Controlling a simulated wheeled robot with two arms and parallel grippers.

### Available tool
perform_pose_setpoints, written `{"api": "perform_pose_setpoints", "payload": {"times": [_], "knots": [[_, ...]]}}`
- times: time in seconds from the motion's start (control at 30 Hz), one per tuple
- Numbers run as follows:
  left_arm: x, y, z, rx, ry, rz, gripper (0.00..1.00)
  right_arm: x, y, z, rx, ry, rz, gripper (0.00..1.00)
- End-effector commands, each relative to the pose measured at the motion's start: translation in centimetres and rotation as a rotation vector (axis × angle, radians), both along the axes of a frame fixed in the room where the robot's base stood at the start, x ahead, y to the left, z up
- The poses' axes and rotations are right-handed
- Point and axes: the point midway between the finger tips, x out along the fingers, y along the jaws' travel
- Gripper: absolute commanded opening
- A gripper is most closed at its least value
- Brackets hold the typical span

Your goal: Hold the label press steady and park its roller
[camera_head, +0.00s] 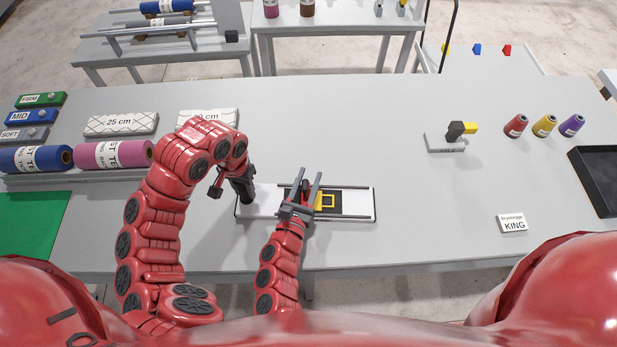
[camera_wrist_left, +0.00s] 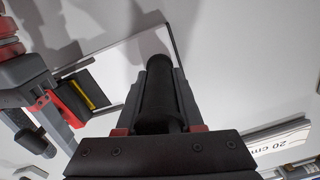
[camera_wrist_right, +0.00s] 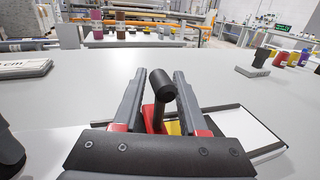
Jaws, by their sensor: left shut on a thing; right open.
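The label press is a flat board with a bare white left end (camera_head: 262,202) and a dark bed with a yellow frame (camera_head: 326,201). A black upright grip (camera_wrist_left: 158,95) stands at its left end. My left gripper (camera_head: 242,189) is shut on that grip. The roller's black-tipped handle (camera_wrist_right: 161,88) rises from a red part over the bed. My right gripper (camera_head: 307,188) is open, with one finger on each side of this handle and gaps visible in the right wrist view. My right gripper hides part of the roller in the head view.
A grey stand with a yellow-tipped block (camera_head: 446,143) and several thread cones (camera_head: 543,125) stand at right. A KING card (camera_head: 514,223) lies nearer. Fabric rolls (camera_head: 113,155) and pattern blocks (camera_head: 121,124) lie at left.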

Motion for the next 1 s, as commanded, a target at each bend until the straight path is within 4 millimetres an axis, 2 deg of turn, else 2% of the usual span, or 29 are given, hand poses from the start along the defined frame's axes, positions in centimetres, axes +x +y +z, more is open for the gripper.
{"api": "perform_pose_setpoints", "payload": {"times": [0.27,0.5,1.0], "knots": [[-0.23,0.00,-0.29,0.000,0.008,0.000,0.00,0.14,-0.05,-0.13,-0.001,0.000,0.001,0.42],[-0.23,0.00,-0.29,0.000,0.008,0.000,0.00,0.12,-0.04,-0.14,-0.001,0.000,0.001,0.00],[-0.23,0.01,-0.29,0.000,0.007,0.000,0.00,0.10,-0.04,-0.14,-0.001,0.000,0.001,0.00]]}}
